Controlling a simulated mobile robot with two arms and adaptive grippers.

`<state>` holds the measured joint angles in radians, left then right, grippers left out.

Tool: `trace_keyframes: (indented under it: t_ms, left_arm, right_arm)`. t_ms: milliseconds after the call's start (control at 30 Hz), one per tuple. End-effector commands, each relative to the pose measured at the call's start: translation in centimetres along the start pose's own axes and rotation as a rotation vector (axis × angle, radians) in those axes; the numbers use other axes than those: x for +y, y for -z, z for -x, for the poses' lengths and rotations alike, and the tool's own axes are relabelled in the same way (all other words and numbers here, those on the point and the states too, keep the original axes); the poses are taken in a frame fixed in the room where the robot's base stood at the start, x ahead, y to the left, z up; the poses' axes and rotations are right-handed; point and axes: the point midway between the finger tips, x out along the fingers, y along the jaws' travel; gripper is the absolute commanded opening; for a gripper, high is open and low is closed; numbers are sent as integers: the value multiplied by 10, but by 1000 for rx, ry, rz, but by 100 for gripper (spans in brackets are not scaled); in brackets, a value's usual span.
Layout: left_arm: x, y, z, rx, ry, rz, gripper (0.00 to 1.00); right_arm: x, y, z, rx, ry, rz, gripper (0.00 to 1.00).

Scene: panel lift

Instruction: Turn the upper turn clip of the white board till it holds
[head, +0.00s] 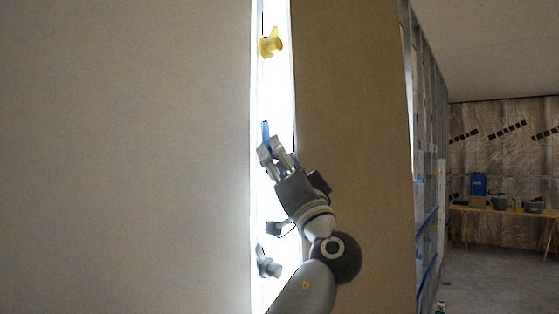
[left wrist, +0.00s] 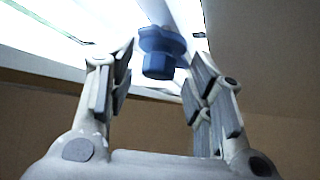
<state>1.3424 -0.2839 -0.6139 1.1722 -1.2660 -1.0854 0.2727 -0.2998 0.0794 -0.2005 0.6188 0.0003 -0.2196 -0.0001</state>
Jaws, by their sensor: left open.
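A blue turn clip (head: 265,131) sits on the bright white strip between the two large panels, and I cannot tell its turn angle. My left gripper (head: 273,150) is just below it, its fingers pointing up at it. In the left wrist view the same blue clip (left wrist: 162,52) stands between the tips of the open fingers (left wrist: 160,75), with a gap on both sides. A yellow turn clip (head: 270,43) is higher on the strip. My right gripper is not in view.
A pale panel (head: 125,150) fills the left and a brown panel (head: 350,100) stands right of the strip. A grey piece (head: 267,264) is low on the strip, partly beside my arm. A workbench (head: 510,211) is far back right, with free floor before it.

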Motion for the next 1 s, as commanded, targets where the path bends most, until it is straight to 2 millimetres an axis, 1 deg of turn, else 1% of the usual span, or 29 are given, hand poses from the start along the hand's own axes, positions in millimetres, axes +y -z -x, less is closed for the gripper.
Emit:
trace_keyframes:
  t_ms: [167,400,500,600,733,967,1000]
  left_arm:
    - [1,0,15,0,-3,2,49]
    - [0,0,52,0,-2,2,49]
    - [0,0,65,0,-2,2,49]
    - [-1,0,74,0,0,1,49]
    - [-1,0,80,-1,-1,1,49]
    - [-1,0,80,0,0,1,49]
    - [-1,0,80,0,0,1,46]
  right_arm:
    - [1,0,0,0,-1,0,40]
    - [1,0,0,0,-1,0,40]
    - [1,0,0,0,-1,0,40]
    - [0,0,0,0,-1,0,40]
    - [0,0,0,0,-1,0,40]
    - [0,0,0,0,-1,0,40]
    - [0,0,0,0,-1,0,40]
